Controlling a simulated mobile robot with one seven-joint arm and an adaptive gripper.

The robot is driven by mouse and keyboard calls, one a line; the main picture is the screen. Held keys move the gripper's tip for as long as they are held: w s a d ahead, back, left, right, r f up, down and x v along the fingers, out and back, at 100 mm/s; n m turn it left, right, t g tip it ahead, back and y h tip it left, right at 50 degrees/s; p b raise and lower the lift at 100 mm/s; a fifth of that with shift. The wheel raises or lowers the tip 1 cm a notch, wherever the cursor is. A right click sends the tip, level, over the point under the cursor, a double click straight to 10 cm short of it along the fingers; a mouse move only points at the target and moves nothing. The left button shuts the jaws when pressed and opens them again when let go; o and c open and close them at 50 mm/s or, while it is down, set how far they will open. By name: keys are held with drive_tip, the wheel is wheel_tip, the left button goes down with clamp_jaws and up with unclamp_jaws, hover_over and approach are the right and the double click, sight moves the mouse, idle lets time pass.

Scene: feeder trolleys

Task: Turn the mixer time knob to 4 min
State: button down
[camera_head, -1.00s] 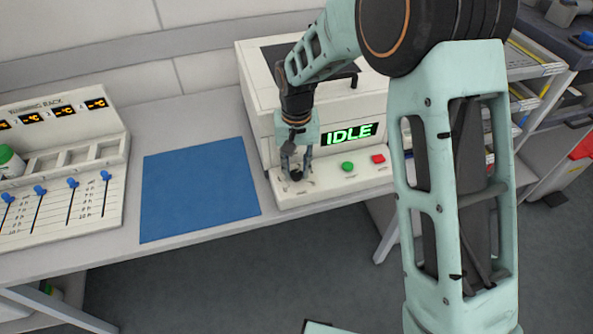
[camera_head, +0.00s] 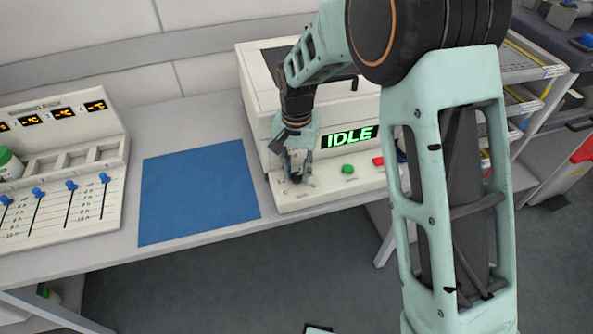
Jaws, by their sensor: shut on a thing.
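The mixer (camera_head: 257,100) is a white box on the bench, with a green display (camera_head: 349,136) reading IDLE. Its black time knob (camera_head: 296,179) is on the low front panel, left of the green button, and is mostly covered by my gripper. My gripper (camera_head: 298,177) points down over the knob and is shut on it, one finger on each side. The scale marks around the knob are too small and too covered to read, so I cannot tell its setting.
A green button (camera_head: 347,169) and a red button (camera_head: 378,161) are on the panel right of the knob. A blue mat (camera_head: 198,190) lies left of the mixer. A rack with blue sliders (camera_head: 70,185) stands at the far left. Shelves (camera_head: 530,75) are at the right.

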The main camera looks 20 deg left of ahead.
sight(297, 175)
drive_tip(key=c, duration=1.6)
unclamp_jaws()
drive_tip(key=shift+r, duration=0.1)
wheel_tip(297, 175, up, 12)
